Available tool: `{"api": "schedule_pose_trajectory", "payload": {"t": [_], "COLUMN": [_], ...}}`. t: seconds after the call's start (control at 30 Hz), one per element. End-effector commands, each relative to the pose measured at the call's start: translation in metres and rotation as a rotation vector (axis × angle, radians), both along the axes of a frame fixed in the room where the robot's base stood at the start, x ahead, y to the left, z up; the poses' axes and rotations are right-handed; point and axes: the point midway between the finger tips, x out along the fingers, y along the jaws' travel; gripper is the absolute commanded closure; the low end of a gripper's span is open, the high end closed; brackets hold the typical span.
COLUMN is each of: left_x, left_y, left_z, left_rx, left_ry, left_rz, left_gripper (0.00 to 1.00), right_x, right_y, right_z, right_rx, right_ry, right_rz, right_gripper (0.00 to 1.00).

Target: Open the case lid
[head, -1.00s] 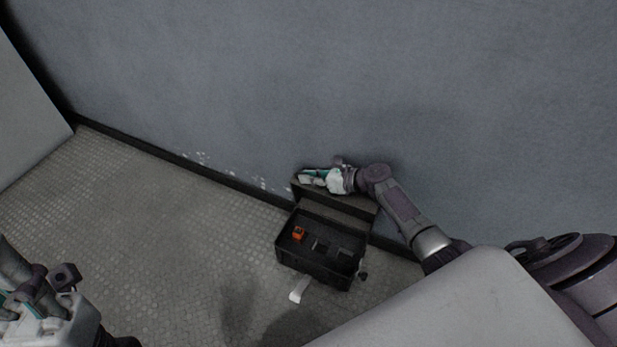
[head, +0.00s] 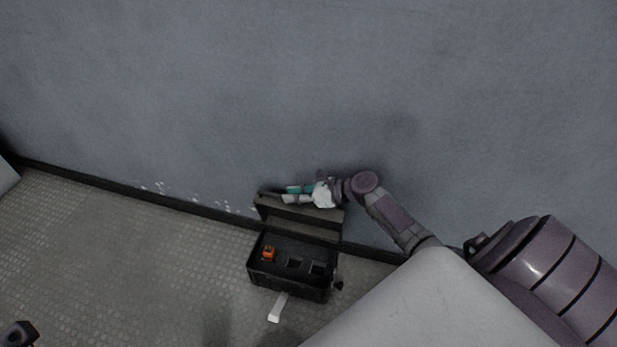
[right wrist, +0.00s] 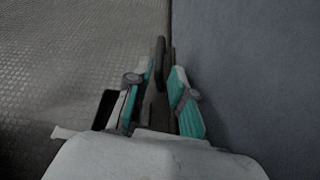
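The black case (head: 253,282) stands on the floor by the wall, its inside showing. Its lid (head: 318,225) is raised, standing up along the case's wall side. My right gripper (head: 286,194) is at the lid's top edge. In the right wrist view the dark lid edge (right wrist: 160,105) runs between the two fingers of the right gripper (right wrist: 164,72); whether both fingers press on it is unclear. Only a small dark part of my left gripper (head: 18,333) shows at the bottom left corner, away from the case; its fingers are out of view.
An orange item (head: 268,254) and dark items (head: 317,268) are in the case. A white strip (head: 277,308) lies on the floor in front of it. The grey wall (head: 200,90) is close behind the lid and my right arm. The floor (head: 110,260) to the left is clear.

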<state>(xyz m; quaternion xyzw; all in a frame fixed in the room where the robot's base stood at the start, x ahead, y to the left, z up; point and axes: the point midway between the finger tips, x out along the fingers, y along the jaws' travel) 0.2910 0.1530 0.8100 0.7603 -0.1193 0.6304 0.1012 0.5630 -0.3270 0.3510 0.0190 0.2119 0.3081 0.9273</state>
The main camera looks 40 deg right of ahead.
Motion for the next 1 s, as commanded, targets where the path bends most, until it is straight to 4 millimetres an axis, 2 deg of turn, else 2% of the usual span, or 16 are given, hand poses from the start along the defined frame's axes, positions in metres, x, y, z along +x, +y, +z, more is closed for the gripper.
{"api": "schedule_pose_trajectory", "payload": {"t": [0.1, 0.3, 1.0], "left_x": [0.0, 0.0, 0.0], "left_y": [0.0, 0.0, 0.0], "left_z": [0.0, 0.0, 0.0], "left_rx": [0.001, 0.001, 0.001], "left_ry": [0.0, -0.001, -0.001], "left_rz": [0.0, 0.0, 0.0], "left_gripper": [0.6, 0.6, 0.6], "right_x": [-0.019, -0.037, -0.04], "right_y": [-0.015, -0.029, -0.031], "right_z": [0.008, 0.018, 0.02], "right_rx": [-0.003, -0.001, -0.019], "right_ry": [0.003, 0.002, -0.01], "right_rz": [0.0, -0.001, 0.001], "right_gripper": [0.77, 0.77, 0.77]}}
